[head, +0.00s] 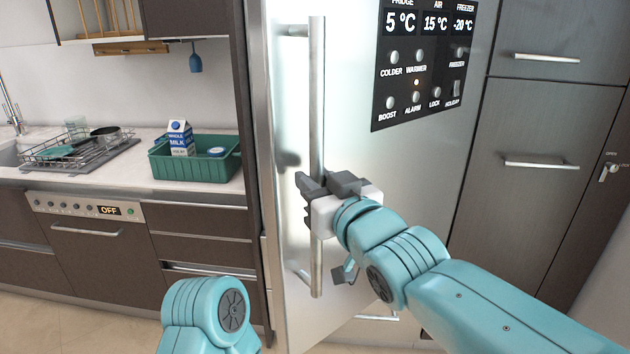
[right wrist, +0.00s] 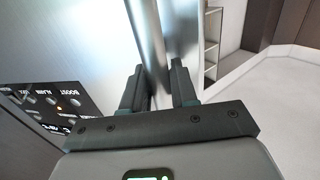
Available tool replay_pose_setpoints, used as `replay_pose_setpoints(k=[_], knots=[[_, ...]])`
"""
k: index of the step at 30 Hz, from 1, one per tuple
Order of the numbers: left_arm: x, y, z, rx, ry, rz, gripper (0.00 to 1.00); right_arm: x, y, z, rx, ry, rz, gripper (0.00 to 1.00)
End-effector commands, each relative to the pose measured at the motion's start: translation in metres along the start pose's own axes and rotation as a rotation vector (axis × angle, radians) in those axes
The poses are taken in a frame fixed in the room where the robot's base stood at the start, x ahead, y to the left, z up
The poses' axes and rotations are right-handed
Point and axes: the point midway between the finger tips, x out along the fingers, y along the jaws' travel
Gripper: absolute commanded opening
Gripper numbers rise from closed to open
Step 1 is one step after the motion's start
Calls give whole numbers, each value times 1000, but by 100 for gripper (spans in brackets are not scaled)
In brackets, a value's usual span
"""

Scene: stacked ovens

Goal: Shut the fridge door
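The silver fridge door (head: 400,180) fills the middle of the head view, with a black control panel on its upper right. A long vertical bar handle (head: 317,90) runs down near its left edge. My right gripper (head: 326,186) is at the lower half of this handle. In the right wrist view, the bar passes between the two fingers (right wrist: 162,92), which sit close on both sides of it. How far the door stands from its frame is hard to tell. My left arm shows at the bottom of the head view, but its gripper is out of sight.
A counter (head: 110,182) at the left holds a dish rack (head: 75,155) and a green crate (head: 220,170) with a milk carton. An oven (head: 90,240) is below. Dark cabinets (head: 530,200) stand right of the fridge. A narrow shelf rack (right wrist: 212,45) shows beyond the door edge.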

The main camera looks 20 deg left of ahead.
Motion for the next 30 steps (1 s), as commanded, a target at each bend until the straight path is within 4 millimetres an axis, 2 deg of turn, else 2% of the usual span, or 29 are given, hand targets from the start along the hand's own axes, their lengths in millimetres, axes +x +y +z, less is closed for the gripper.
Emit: replay_pose_setpoints(k=[1, 2, 3, 11, 14, 17, 24, 30], knots=[[0, 0, 0, 0, 0, 0, 43, 0, -1, 0, 0, 1, -1, 31], [0, 0, 0, 0, 0, 0, 43, 0, -1, 0, 0, 1, -1, 41], [0, 0, 0, 0, 0, 0, 43, 1, -1, 0, 0, 1, -1, 46], [0, 0, 0, 0, 0, 0, 43, 2, -1, 0, 0, 0, 0, 46], [3, -1, 0, 0, 0, 0, 43, -4, -1, 1, 0, 0, 0, 46], [9, -3, 0, 0, 0, 0, 43, -19, -1, 2, 0, 2, 0, 46], [21, -7, 0, 0, 0, 0, 43, -83, 0, 1, 0, 3, 2, 46], [21, -8, 0, 0, 0, 0, 43, -130, 0, -1, 0, 2, 2, 46]])
